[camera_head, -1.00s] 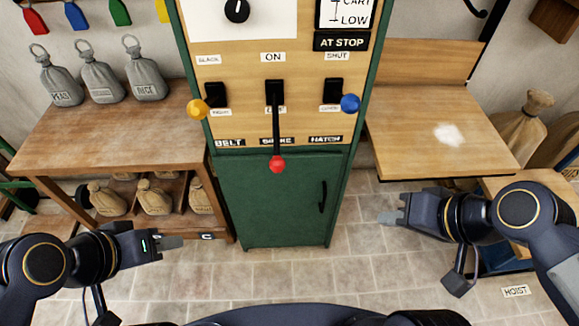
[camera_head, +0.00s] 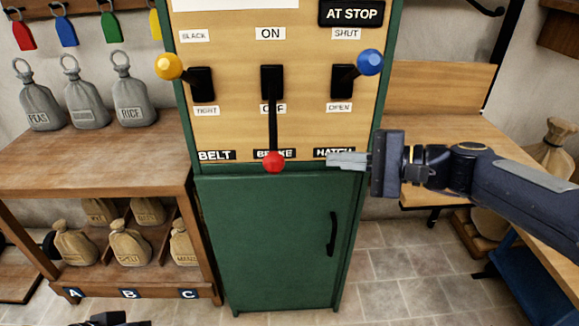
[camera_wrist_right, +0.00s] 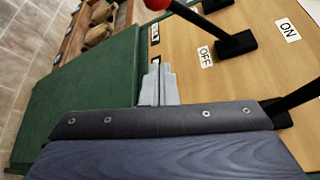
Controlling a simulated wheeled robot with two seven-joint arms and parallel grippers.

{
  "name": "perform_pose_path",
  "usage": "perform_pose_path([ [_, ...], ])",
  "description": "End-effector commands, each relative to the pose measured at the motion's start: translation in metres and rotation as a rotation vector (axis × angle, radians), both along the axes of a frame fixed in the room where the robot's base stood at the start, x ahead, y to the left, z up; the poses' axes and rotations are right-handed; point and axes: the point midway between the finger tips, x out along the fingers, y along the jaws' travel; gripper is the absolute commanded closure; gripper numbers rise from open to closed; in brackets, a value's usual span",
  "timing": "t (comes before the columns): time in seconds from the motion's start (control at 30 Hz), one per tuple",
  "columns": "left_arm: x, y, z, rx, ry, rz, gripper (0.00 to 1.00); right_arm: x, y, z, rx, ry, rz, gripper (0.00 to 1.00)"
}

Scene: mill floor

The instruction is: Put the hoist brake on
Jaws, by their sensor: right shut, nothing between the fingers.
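The brake lever has a red ball knob (camera_head: 273,162) on a black arm and hangs down in the head view. It is the middle lever, with an ON label (camera_head: 270,33) above and an OFF label partly hidden behind its arm. The red knob also shows at the top of the right wrist view (camera_wrist_right: 157,4). My right gripper (camera_head: 347,160) is shut and empty, right of the red knob and apart from it, in front of the HATCH label. Its fingers also show in the right wrist view (camera_wrist_right: 158,86).
The yellow-knobbed belt lever (camera_head: 169,67) stands left of the brake lever, the blue-knobbed hatch lever (camera_head: 370,62) right of it. The green cabinet door (camera_head: 270,240) is below. A shelf table (camera_head: 90,165) with sacks stands left, a wooden table (camera_head: 430,110) right.

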Motion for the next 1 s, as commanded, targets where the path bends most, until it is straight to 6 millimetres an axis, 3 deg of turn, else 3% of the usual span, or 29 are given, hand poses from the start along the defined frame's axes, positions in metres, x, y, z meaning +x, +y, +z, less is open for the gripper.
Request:
perform_pose_path([
  [0.27, 0.0, 0.0, -0.003, 0.0, 0.0, 0.0, 0.64, 0.005, 0.012, -0.004, -0.002, 0.001, 0.004, 1.0],
  [0.7, 0.0, 0.0, -0.019, 0.0, 0.0, 0.0, 0.64, 0.04, 0.093, -0.021, -0.002, 0.001, 0.004, 1.0],
  [1.0, 0.0, 0.0, -0.019, 0.0, 0.0, 0.0, 0.64, 0.007, 0.094, -0.004, -0.003, -0.002, 0.001, 1.0],
])
